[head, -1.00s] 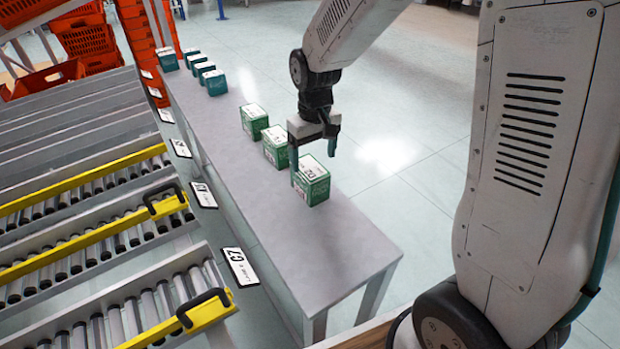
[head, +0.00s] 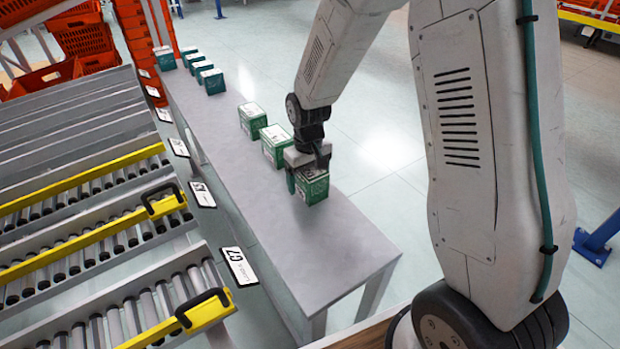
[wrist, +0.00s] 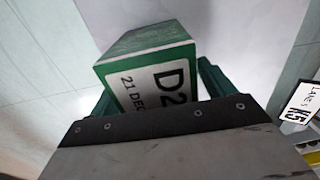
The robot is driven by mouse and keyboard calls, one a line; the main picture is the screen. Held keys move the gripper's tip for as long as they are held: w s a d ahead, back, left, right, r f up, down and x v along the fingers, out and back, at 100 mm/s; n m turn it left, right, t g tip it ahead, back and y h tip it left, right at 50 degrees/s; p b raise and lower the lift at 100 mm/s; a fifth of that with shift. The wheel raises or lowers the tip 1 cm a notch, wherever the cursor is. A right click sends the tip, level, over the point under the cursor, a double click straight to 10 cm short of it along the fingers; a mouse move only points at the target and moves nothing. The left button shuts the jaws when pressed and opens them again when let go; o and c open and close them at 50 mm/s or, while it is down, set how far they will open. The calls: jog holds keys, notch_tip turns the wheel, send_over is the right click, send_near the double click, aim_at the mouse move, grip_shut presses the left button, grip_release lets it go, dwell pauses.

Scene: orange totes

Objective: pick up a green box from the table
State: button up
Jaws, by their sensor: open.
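The nearest green box (head: 312,188) stands upright on the long grey table (head: 330,242), close to its near end. My gripper (head: 308,178) is low over this box, its fingers down at the box's sides. In the wrist view the green box (wrist: 150,72) shows its white label between the two green fingers, and my gripper (wrist: 155,95) is open around it. The lower part of the box is hidden by the gripper body there. A second green box (head: 275,147) and a third green box (head: 252,121) stand farther along the table.
Several teal boxes (head: 208,78) stand at the table's far end. Roller lanes with yellow rails (head: 90,238) run along the table's left side. Orange totes (head: 88,38) are stacked at the far left. The table's near end is bare.

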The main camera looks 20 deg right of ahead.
jog(key=c, duration=1.1)
jog(key=shift+c, duration=0.2)
